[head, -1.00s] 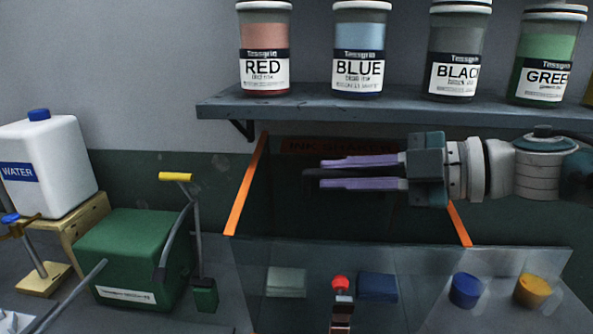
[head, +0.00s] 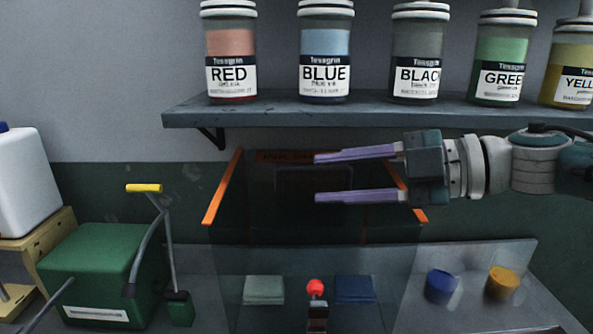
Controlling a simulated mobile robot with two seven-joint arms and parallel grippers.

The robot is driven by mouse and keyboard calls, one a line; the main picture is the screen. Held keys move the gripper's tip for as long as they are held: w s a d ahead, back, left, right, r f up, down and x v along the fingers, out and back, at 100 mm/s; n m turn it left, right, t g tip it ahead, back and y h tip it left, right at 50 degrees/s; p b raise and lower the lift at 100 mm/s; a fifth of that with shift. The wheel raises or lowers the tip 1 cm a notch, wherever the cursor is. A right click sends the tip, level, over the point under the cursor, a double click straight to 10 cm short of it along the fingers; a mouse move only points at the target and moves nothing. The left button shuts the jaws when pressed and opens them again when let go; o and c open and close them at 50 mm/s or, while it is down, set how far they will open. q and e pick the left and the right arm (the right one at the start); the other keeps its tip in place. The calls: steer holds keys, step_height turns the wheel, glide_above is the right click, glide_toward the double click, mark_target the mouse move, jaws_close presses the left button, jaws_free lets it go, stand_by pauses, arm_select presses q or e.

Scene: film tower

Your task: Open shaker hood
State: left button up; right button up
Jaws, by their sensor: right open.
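The shaker hood (head: 310,225) is a dark see-through cover with an orange edge strip on each side. It stands in the middle of the head view, below the shelf, with an "INK SHAKER" sign partly visible behind its top. My right gripper (head: 316,178) comes in from the right, its purple fingers pointing left and spread apart. It is empty and overlaps the upper part of the hood in the picture. I cannot tell whether it touches the hood. A dark outline shows on the pane behind the fingertips. My left gripper is not in view.
A shelf (head: 380,116) above the gripper holds several ink jars, such as the blue jar (head: 325,75). A red-knobbed lever (head: 315,287) stands in front. A green box (head: 95,265) and a yellow-handled lever (head: 144,188) are left. Blue (head: 441,285) and orange (head: 503,282) pieces lie right.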

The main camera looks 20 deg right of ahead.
steer(key=b+v, duration=0.1)
steer(key=v, duration=0.5)
steer(key=shift+f, duration=0.1)
steer(key=shift+s+d, duration=0.15)
